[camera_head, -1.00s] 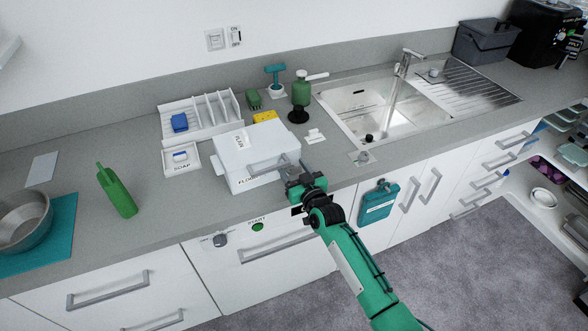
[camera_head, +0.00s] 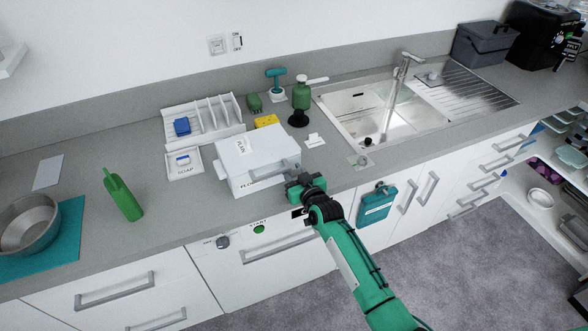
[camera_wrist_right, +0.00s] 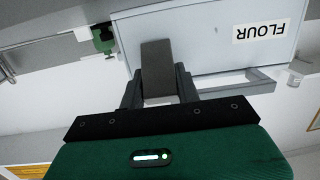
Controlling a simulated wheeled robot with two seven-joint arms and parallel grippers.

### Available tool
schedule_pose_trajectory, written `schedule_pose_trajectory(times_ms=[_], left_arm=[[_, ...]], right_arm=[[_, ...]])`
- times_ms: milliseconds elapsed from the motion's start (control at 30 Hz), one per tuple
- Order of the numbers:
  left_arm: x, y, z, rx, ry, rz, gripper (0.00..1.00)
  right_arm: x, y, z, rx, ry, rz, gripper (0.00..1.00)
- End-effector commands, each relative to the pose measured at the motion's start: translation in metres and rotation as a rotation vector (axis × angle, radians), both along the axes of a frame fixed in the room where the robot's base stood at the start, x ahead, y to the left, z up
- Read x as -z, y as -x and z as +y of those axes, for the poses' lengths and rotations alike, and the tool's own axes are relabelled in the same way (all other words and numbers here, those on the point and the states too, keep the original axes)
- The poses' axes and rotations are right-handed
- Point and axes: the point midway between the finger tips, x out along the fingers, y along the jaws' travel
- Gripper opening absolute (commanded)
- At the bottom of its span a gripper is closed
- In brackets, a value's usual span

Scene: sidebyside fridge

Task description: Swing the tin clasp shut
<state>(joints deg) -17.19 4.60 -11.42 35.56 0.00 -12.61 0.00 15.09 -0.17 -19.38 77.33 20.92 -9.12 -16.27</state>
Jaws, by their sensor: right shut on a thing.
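The tin is a white box (camera_head: 262,152) with a FLOUR label (camera_wrist_right: 265,38), standing near the counter's front edge. My right gripper (camera_head: 296,182) is at the tin's front right corner, shut on the clasp. In the right wrist view a dark grey piece (camera_wrist_right: 157,70) fills the space between the fingers. The fingers partly hide the clasp, and I cannot tell whether it lies flat against the tin. My left gripper is not in view.
A soap dish (camera_head: 184,165), a white rack (camera_head: 205,122), a yellow sponge (camera_head: 267,121) and a green dispenser (camera_head: 301,97) stand around the tin. The sink (camera_head: 370,115) is right. A teal flask-shaped thing (camera_head: 376,205) hangs on the cabinet front.

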Motion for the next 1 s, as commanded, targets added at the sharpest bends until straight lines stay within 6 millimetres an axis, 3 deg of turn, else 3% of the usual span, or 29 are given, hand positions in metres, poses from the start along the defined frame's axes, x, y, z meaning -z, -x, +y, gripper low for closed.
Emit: schedule_pose_trajectory(times_ms=[267, 300, 400, 767, 1000], left_arm=[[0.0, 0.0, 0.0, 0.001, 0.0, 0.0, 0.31], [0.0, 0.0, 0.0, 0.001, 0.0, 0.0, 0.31], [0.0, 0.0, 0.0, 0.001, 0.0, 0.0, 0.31], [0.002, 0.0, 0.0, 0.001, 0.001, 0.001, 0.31], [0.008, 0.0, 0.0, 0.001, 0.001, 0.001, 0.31]], right_arm=[[0.0, 0.0, 0.0, 0.0, 0.0, 0.001, 0.0], [0.0, 0.0, 0.0, 0.0, 0.0, 0.001, 0.38], [0.0, 0.0, 0.0, 0.0, 0.0, 0.0, 0.55], [0.001, 0.003, -0.001, 0.0, -0.001, 0.0, 0.55], [-0.002, 0.029, -0.012, 0.001, 0.0, -0.001, 0.55]])
